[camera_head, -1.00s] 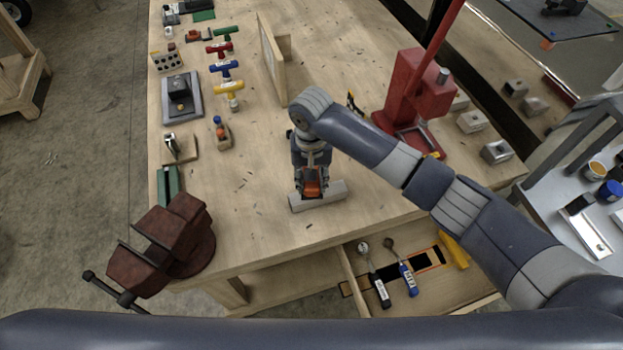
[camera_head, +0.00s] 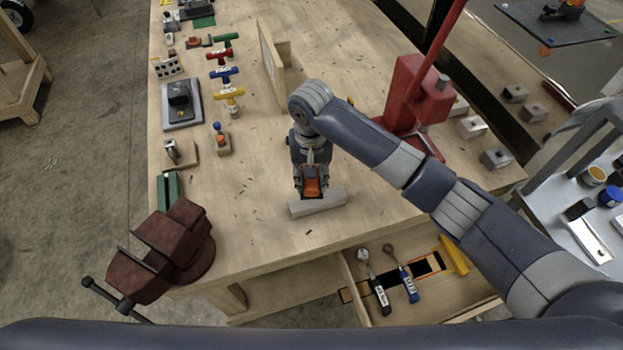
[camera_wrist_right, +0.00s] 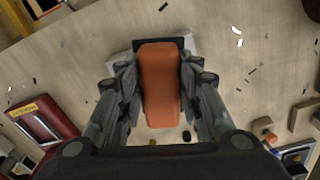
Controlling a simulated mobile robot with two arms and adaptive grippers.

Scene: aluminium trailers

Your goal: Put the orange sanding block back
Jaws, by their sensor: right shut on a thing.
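The orange sanding block (camera_head: 312,181) is between the fingers of my right gripper (camera_head: 312,188), which is shut on it. In the right wrist view the orange block (camera_wrist_right: 160,84) lies lengthwise between both fingers of the gripper (camera_wrist_right: 160,100), with a dark base showing at its far end. A grey-white bar (camera_head: 318,203) lies on the bench right under the block; whether the block touches it I cannot tell. My left gripper is not in view; only a dark arm link of mine crosses the bottom of the head view.
The wooden bench (camera_head: 260,225) is clear around the bar. A brown vise (camera_head: 170,250) stands at the front left, a red press (camera_head: 412,95) at the right. An open drawer (camera_head: 460,295) holds tools and a black orange-edged cutout. Coloured T-handled tools (camera_head: 225,75) lie at the back left.

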